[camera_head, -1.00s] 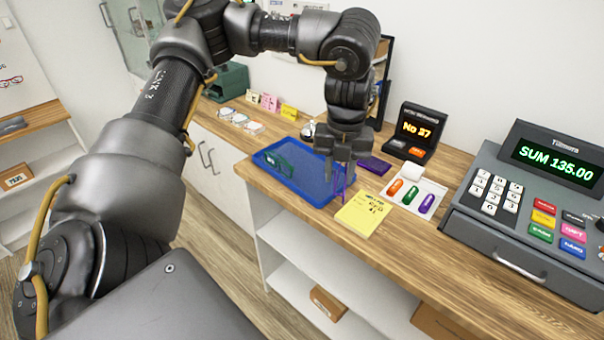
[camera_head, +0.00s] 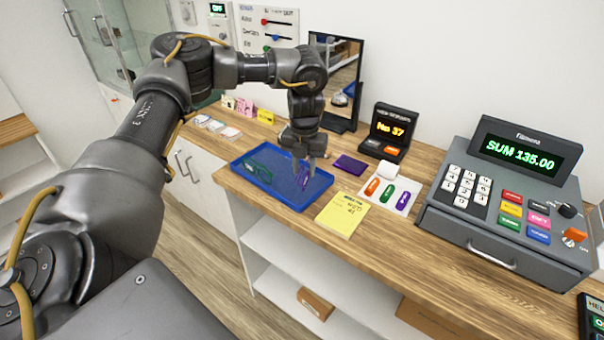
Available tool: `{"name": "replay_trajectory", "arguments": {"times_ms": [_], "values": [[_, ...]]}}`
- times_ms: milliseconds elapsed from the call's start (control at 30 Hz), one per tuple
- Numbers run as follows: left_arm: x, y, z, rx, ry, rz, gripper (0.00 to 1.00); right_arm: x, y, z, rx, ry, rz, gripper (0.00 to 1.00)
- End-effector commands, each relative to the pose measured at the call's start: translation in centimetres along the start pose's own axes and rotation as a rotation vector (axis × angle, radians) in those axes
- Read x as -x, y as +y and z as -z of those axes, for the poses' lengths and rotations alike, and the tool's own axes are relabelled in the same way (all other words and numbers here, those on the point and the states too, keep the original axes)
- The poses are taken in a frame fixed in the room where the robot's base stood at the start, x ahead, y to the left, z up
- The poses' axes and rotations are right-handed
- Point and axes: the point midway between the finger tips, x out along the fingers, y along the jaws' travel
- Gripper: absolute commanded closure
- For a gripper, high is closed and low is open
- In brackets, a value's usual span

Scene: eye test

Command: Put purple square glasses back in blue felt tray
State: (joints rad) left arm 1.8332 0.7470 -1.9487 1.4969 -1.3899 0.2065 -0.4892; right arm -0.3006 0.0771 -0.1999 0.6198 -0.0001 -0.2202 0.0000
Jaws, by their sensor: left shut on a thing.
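The blue felt tray (camera_head: 276,188) lies on the wooden counter. Green glasses (camera_head: 257,172) lie in its left part. My left gripper (camera_head: 303,168) points down over the tray's right part and is shut on the purple square glasses (camera_head: 304,181). The purple glasses hang steeply tilted, within the tray's outline. The fingers hide part of them, and I cannot tell whether they touch the felt. My right gripper is out of view.
A yellow notepad (camera_head: 342,214) lies just right of the tray, with a purple cloth (camera_head: 349,164) behind it. A black-framed mirror (camera_head: 346,75) stands behind my gripper. A card with coloured capsules (camera_head: 388,191) and a cash register (camera_head: 508,190) stand further right.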

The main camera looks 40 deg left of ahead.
Motion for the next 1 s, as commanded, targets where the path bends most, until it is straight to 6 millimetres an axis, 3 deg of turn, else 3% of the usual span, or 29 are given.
{"name": "replay_trajectory", "arguments": {"times_ms": [200,467,700,1000], "values": [[-1.8,0.7,-1.5,0.0,-0.002,0.0,0.91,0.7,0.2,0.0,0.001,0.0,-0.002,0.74],[-2.5,0.9,-1.9,0.001,-0.002,0.0,0.91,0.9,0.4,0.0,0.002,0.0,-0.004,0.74],[-5.5,1.1,-2.1,-0.001,-0.001,-0.001,0.91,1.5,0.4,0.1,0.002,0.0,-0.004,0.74],[-5.8,1.0,-2.1,0.0,-0.002,0.0,0.91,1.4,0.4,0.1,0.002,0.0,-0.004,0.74]]}}
